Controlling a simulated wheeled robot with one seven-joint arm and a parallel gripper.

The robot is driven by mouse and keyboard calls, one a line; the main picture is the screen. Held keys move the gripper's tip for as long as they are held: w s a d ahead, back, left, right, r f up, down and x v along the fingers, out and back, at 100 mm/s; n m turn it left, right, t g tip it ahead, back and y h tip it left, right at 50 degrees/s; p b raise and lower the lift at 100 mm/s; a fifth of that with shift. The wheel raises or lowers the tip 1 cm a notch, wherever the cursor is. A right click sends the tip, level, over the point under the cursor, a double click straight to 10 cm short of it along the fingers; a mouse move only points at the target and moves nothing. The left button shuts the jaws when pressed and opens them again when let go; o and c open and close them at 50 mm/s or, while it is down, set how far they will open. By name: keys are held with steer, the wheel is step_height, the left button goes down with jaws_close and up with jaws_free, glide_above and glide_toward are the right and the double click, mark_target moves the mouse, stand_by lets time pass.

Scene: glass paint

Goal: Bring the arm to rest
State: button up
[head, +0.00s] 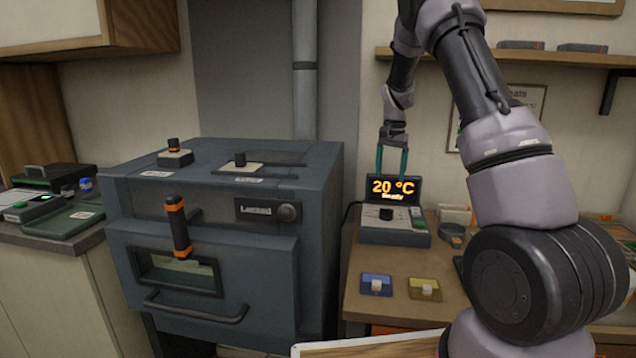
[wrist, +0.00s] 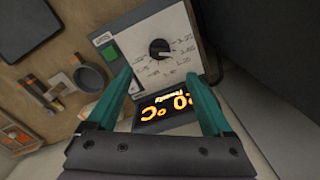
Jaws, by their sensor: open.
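The display reads 20 °C with "Ready" below. The controller box (head: 395,233) stands on the wooden bench under the gripper. In the wrist view the open fingers (wrist: 160,90) frame the display (wrist: 165,112), and the dial (wrist: 160,48) and a green button (wrist: 109,54) show beyond. I cannot tell how far the fingertips are from the display.
A grey kiln (head: 225,235) with an orange-banded handle (head: 178,228) stands left of the bench. A blue tile (head: 376,285) and a yellow tile (head: 425,289) lie in front of the controller. A round dish (wrist: 90,78) and tools lie beside it. A wall shelf (head: 550,58) is behind my arm.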

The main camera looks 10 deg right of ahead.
steer(key=s+a+r+n+t+y, duration=0.2)
steer(key=s+a+r+t, duration=0.15)
steer(key=s+r, duration=1.35)
steer(key=s+a+r+n+t, duration=0.1)
steer(key=s+a+r, duration=0.1)
steer(key=s, duration=0.7)
steer(key=s+a+r+n+t, duration=0.1)
steer(key=s+r+n+t, duration=0.1)
steer(key=s, duration=0.8)
steer(key=shift+a, duration=0.4)
steer(key=shift+t, duration=0.25)
steer(key=shift+c, duration=0.3)
